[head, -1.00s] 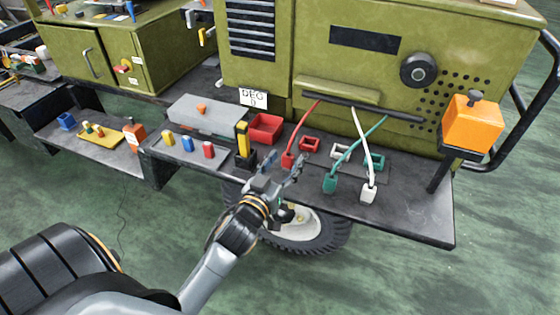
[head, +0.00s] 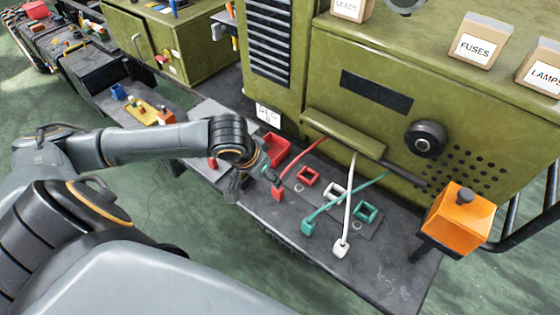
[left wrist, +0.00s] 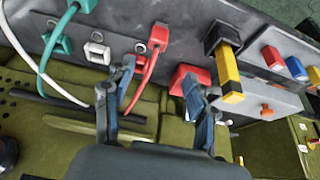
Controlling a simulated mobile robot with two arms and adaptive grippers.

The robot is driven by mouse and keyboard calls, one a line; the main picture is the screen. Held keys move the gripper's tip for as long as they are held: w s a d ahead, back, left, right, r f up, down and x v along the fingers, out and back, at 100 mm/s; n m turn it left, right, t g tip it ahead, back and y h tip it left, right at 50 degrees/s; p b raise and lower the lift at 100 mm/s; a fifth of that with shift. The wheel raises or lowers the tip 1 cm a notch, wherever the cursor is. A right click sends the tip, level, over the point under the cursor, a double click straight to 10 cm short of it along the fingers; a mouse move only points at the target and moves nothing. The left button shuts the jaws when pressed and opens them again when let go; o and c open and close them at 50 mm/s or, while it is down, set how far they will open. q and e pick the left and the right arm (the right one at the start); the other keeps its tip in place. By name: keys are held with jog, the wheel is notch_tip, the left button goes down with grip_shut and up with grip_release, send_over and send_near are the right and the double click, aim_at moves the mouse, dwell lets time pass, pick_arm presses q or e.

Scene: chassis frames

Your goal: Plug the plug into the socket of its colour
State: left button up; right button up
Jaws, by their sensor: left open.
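The red plug (head: 278,194) stands on the dark shelf at the end of a red cable; it also shows in the left wrist view (left wrist: 159,36). The red socket (head: 307,176) is just behind it to the right. The white socket (head: 335,191) and green socket (head: 366,211) follow to the right. The green plug (head: 308,228) and white plug (head: 341,248) stand nearer the shelf's front edge, outside the sockets. My left gripper (left wrist: 158,70) is open and empty, with the red plug beyond its fingertips. My right gripper is out of view.
A red bin (head: 275,147) lies left of the sockets. A yellow-and-black upright block (left wrist: 228,72) stands near my gripper. An orange box (head: 460,216) stands at the shelf's right end. The green cabinet wall (head: 420,90) rises behind; cables cross before the sockets.

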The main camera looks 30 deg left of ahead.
pick_arm(q)
send_over(278, 193)
jog(key=a, duration=0.2)
notch_tip(278, 193, down, 6)
jog(key=x, duration=0.1)
jog(key=p+x, duration=0.1)
jog(key=x, duration=0.1)
jog(key=d+x, duration=0.1)
jog(key=x, duration=0.1)
jog(key=shift+s+f, duration=0.15)
jog(key=shift+s, duration=0.1)
grip_shut()
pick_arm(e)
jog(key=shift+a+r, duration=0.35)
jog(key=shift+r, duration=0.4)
